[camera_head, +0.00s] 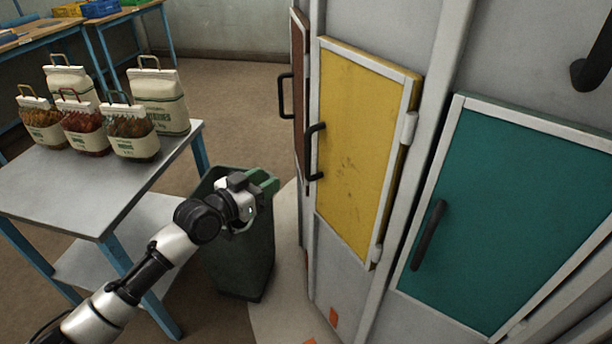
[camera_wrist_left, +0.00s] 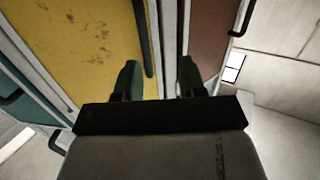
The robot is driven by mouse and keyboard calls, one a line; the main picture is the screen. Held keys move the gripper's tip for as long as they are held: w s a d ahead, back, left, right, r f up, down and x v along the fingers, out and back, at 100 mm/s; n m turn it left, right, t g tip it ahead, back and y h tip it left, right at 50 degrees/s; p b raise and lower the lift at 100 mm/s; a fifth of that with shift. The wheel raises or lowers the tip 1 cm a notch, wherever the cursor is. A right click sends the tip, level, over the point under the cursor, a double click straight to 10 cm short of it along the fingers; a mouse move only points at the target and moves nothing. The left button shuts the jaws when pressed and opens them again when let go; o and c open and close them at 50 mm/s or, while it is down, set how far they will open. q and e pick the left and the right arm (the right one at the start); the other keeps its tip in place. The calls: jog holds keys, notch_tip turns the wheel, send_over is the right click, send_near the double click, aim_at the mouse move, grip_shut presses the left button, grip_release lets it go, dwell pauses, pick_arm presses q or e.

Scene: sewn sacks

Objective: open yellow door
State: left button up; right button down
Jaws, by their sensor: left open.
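The yellow door (camera_head: 358,140) has a pale frame, hinges on its right side and a black handle (camera_head: 311,152) at its left edge. It looks shut. My left gripper (camera_head: 268,184) is open and empty, to the left of the handle and a little below it, apart from it. In the left wrist view the yellow door (camera_wrist_left: 75,45) fills the upper left, and its dark handle (camera_wrist_left: 143,40) shows in the gap between my two green fingertips (camera_wrist_left: 160,80), beyond them. My right gripper is not in view.
A teal door (camera_head: 500,210) is to the right and a brown door (camera_head: 299,85) to the left. A green bin (camera_head: 245,255) stands below my left gripper. A metal table (camera_head: 85,195) with several sacks is at the left. Open floor lies behind.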

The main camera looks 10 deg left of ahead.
pick_arm(q)
notch_tip(320, 180, up, 3)
jog(key=d+m+h, duration=0.1)
jog(key=d, duration=0.1)
send_over(308, 173)
jog(key=shift+w+a+r, duration=0.1)
jog(key=shift+w+r, duration=0.05)
jog(key=shift+w, duration=0.25)
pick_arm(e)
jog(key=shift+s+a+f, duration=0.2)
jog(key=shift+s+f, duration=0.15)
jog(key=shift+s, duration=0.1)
pick_arm(q)
grip_shut()
